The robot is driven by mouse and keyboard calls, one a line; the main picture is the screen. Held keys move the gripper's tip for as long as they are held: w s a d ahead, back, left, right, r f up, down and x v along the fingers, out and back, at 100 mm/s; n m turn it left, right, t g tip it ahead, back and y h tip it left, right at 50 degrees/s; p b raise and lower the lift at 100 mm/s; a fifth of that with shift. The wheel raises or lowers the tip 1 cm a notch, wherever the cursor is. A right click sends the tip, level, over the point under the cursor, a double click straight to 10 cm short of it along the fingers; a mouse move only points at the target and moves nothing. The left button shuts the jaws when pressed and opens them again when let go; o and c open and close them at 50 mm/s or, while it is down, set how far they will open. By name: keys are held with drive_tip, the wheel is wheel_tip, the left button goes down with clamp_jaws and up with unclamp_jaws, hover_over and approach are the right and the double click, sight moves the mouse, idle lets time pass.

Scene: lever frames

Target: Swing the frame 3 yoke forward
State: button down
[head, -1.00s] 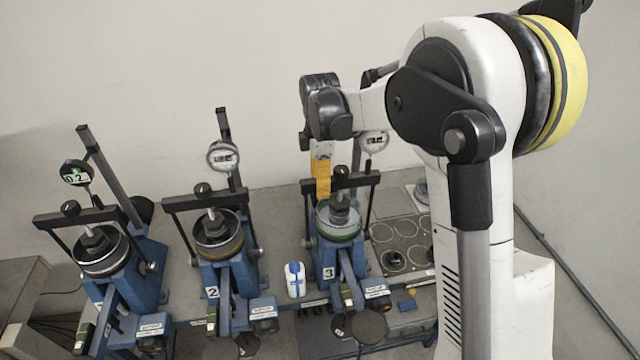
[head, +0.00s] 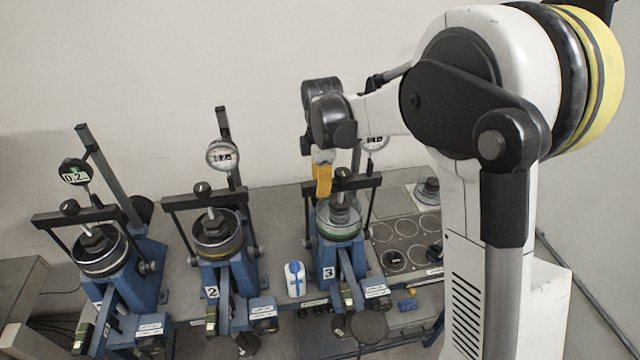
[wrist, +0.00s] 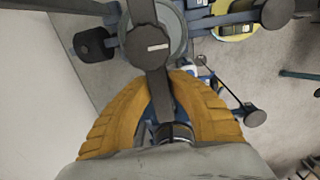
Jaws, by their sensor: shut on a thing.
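Frame 3 (head: 328,272) is the blue stand with the "3" label, rightmost of the three in the head view. Its dark yoke (head: 365,181) has a crossbar lying over the round cell (head: 325,223), with a knob at its middle. The yoke's crossbar also shows in the wrist view (wrist: 140,12), running down between my yellow fingers. My gripper (head: 322,192) is shut on this crossbar, left of the knob in the head view. In the wrist view the fingers (wrist: 168,82) curve around both sides of the bar. The exact contact is partly hidden.
Frames 2 (head: 228,285) and 1 (head: 128,295) stand to the left, each with a yoke and dial. Right of frame 3 is a board with round recesses (head: 407,232) and a dark weight (head: 428,190).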

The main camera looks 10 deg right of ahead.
drive_tip(key=s+f+t+b, duration=0.5)
drive_tip(key=s+f+b, duration=0.2)
drive_tip(key=s, duration=0.3)
drive_tip(key=s+f+t+b, duration=0.4)
drive_tip(key=s+f+b, duration=0.3)
drive_tip(key=s+b, duration=0.2)
drive_tip(key=shift+s+t, duration=0.4)
drive_tip(key=shift+s, duration=0.6)
drive_tip(key=shift+f, duration=0.1)
drive_tip(key=c, duration=1.2)
unclamp_jaws()
drive_tip(key=shift+c, duration=0.2)
drive_tip(key=shift+s, duration=0.1)
drive_tip(key=v, duration=0.7)
